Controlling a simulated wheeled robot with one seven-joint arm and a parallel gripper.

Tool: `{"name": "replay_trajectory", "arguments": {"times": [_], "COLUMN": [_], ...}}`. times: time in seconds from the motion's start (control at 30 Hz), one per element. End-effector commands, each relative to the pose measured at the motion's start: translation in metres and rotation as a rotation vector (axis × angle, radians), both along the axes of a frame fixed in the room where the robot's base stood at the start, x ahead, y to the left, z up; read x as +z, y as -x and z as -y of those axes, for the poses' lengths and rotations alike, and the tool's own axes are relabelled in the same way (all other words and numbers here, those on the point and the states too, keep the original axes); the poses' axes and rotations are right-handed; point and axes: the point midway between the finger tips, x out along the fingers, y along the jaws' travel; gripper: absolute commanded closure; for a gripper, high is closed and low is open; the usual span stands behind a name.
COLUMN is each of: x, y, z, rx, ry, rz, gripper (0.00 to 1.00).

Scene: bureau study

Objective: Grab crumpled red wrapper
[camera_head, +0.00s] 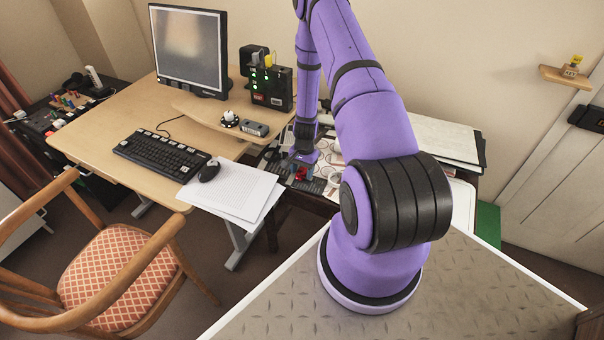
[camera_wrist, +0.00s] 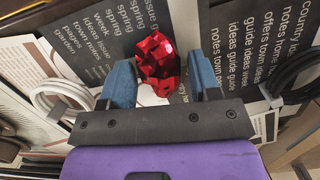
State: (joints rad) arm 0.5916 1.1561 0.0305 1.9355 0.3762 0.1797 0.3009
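The crumpled red wrapper (camera_wrist: 157,58) is shiny and lies on printed papers in the wrist view. It is between the two blue fingers of my gripper (camera_wrist: 162,78), near their tips. The fingers are apart, with a gap on the right side of the wrapper; I cannot tell whether the left finger touches it. In the head view the wrapper (camera_head: 301,174) is a small red spot just below my gripper (camera_head: 302,164), low over the cluttered surface behind the desk's right end. The fingers are hard to make out there.
A white coiled cable (camera_wrist: 62,100) lies left of my gripper and a dark cable (camera_wrist: 285,80) lies right, both on the papers. The wooden desk (camera_head: 110,125) with keyboard (camera_head: 160,154) and mouse (camera_head: 209,171) is to the left. A raised shelf (camera_head: 200,112) stands close to my arm.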

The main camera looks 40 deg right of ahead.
Motion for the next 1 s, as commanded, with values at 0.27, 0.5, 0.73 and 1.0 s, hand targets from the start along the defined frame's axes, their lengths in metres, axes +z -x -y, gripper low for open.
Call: {"name": "replay_trajectory", "arguments": {"times": [0.27, 0.5, 0.73, 1.0], "x": [0.000, 0.000, 0.004, 0.029], "y": [0.000, 0.000, 0.000, 0.000], "z": [0.000, 0.000, 0.000, 0.000], "rx": [0.000, 0.000, 0.000, 0.001], "ry": [0.000, 0.000, 0.001, 0.001], "rz": [0.000, 0.000, 0.000, 0.001], "gripper": [0.82, 0.83, 0.83, 0.83]}}
